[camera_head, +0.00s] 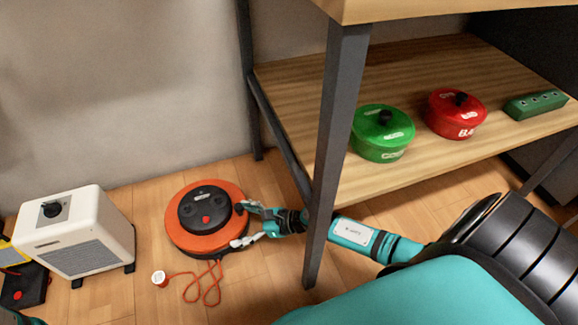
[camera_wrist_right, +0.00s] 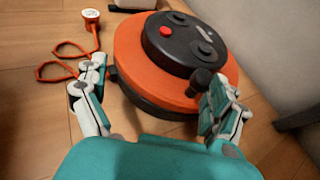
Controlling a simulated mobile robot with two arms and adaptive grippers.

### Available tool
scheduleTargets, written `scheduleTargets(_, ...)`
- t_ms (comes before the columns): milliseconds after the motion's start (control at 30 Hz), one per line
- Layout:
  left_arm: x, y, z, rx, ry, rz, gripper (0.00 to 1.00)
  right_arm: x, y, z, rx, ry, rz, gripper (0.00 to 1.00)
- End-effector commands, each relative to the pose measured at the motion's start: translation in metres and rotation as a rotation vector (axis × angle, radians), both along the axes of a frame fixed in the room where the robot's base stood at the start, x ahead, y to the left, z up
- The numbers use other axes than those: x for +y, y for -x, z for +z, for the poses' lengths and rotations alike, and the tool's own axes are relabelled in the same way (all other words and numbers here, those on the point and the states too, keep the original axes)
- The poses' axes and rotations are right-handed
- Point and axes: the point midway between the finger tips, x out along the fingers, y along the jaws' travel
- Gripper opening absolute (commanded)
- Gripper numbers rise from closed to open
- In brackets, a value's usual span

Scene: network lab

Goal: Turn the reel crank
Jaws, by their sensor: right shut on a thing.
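The cable reel (camera_head: 180,225) lies flat on the floor, an orange disc with a black hub and a red button. A small black crank knob (camera_head: 240,208) stands near its right edge; it also shows in the right wrist view (camera_wrist_right: 203,78). My right gripper (camera_head: 242,224) reaches in from the right past the table leg, its fingers wide apart at the reel's side. In the right wrist view, one finger is against the knob and the other beside the rim, bearing on the reel. My left gripper is not recognisable in view.
A dark table leg (camera_head: 335,130) stands close against my right arm. A red cord with a white plug (camera_head: 159,278) lies in front of the reel. A white heater (camera_head: 75,232) stands at the left. Green (camera_head: 381,145) and red (camera_head: 450,118) pots sit on the shelf.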

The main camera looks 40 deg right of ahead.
Motion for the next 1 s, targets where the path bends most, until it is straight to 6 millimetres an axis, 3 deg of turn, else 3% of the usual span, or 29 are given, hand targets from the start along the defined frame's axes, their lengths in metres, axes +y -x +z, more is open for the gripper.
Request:
scheduleTargets(33, 0.0, 0.0, 0.008, 0.001, 0.0, 0.0, 0.49, 0.002, 0.007, 0.012, -0.007, -0.011, 0.014, 0.61)
scheduleTargets(100, 0.0, 0.0, 0.012, 0.001, 0.0, 0.0, 0.49, -0.009, 0.015, 0.018, -0.008, -0.01, 0.011, 0.37)
scheduleTargets(600, 0.0, 0.0, 0.044, 0.0, 0.0, -0.001, 0.49, -0.076, 0.077, 0.054, -0.008, -0.006, 0.0, 0.37)
scheduleTargets(1000, 0.0, 0.0, 0.051, 0.001, 0.0, 0.0, 0.49, -0.094, 0.095, 0.063, -0.011, -0.006, 0.001, 0.37)
